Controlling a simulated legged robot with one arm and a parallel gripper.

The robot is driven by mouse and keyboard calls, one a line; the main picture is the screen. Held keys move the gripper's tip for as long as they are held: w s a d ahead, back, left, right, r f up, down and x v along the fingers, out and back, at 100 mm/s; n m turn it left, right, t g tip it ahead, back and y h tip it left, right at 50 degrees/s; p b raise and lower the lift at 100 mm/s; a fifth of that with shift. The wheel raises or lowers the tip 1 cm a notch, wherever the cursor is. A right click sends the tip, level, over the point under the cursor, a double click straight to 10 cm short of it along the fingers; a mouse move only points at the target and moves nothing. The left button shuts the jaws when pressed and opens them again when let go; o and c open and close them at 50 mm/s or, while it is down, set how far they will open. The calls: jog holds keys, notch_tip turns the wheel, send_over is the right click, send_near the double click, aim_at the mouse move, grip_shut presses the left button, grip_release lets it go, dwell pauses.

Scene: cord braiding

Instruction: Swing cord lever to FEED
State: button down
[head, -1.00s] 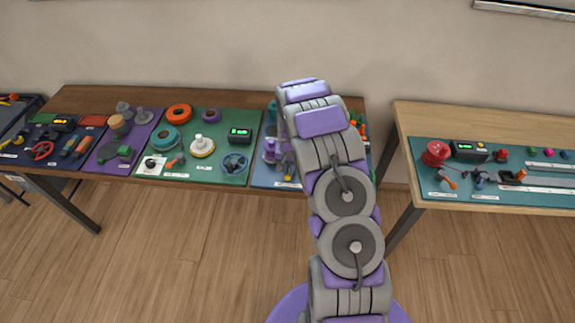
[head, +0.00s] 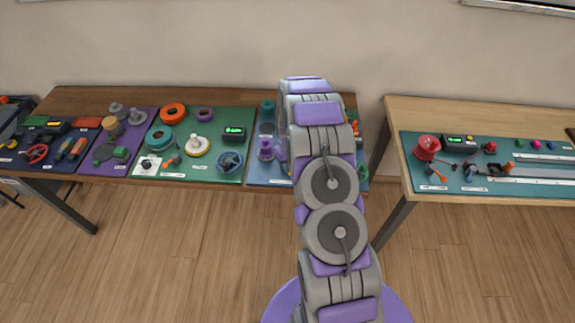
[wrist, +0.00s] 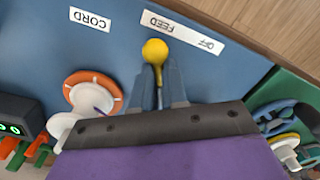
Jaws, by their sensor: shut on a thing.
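The cord lever has a yellow ball knob (wrist: 155,51) on a thin dark yellow stem. In the wrist view my gripper (wrist: 158,82) is shut around the stem just below the knob, a finger on each side. A white label (wrist: 183,35) reads FEED and OFF, upside down in this view. The knob is next to the FEED end of it. In the head view my own arm hides the gripper and the lever.
On the blue panel (wrist: 110,48) are a CORD label (wrist: 90,19) and an orange and white spool (wrist: 92,92). A black box with a green display (wrist: 18,122) is at left. A green panel with a blue handwheel (wrist: 276,119) is at right.

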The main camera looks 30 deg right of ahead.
jog(key=shift+s+f, duration=0.2)
jog(key=shift+s, duration=0.1)
jog(key=c, duration=1.4)
grip_release()
jog(key=shift+c, duration=0.2)
jog(key=o, duration=0.3)
jog(key=shift+r, duration=0.1)
jog(key=shift+w+d, duration=0.1)
notch_tip(320, 180, up, 17)
jog(key=p, duration=0.1)
jog(key=shift+d+r+p, duration=0.15)
jog(key=shift+d+p, duration=0.15)
jog(key=shift+d, duration=0.05)
jog(key=shift+w+a, duration=0.1)
